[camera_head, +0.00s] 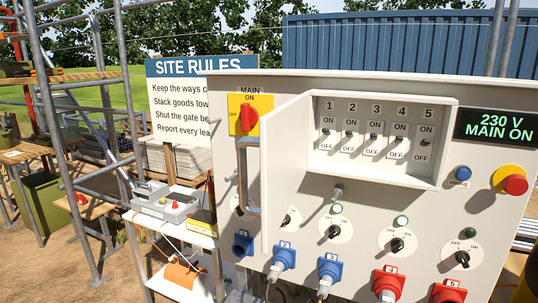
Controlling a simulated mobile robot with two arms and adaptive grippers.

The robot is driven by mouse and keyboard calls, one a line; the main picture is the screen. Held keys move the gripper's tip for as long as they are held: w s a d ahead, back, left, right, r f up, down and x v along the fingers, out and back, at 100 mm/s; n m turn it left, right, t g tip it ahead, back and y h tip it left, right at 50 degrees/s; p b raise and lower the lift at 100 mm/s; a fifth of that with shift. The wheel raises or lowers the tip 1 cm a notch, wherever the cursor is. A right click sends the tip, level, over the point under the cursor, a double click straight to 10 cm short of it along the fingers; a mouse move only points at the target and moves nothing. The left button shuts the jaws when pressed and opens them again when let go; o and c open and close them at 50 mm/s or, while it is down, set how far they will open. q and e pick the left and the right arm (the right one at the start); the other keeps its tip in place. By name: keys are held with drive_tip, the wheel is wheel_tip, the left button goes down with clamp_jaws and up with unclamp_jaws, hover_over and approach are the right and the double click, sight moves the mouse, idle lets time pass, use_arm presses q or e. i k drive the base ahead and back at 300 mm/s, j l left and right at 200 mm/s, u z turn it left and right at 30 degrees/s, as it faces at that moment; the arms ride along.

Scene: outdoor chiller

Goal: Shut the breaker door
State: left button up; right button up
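The breaker door (287,165) is a pale panel standing open on the left side of the breaker recess. It juts out toward me, hinged along the recess's left edge, with its inner face turned right. A grey bar handle (251,176) shows just left of the door's free edge. The open recess (375,170) shows a row of numbered breaker switches with ON and OFF labels. Neither of my grippers shows in the head view.
A red MAIN switch (248,117) is left of the door. Below are rotary knobs, lamps, and blue and red plugs. A red stop button (514,184) and a display (496,126) are at right. A small white table (176,217) with equipment stands left of the cabinet.

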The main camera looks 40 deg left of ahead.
sight(281, 141)
drive_tip(key=k+j, duration=0.1)
drive_tip(key=j, duration=0.75)
drive_tip(key=k+j, duration=0.15)
drive_tip(key=j, duration=0.25)
drive_tip(key=k+j, duration=0.1)
drive_tip(key=j, duration=0.35)
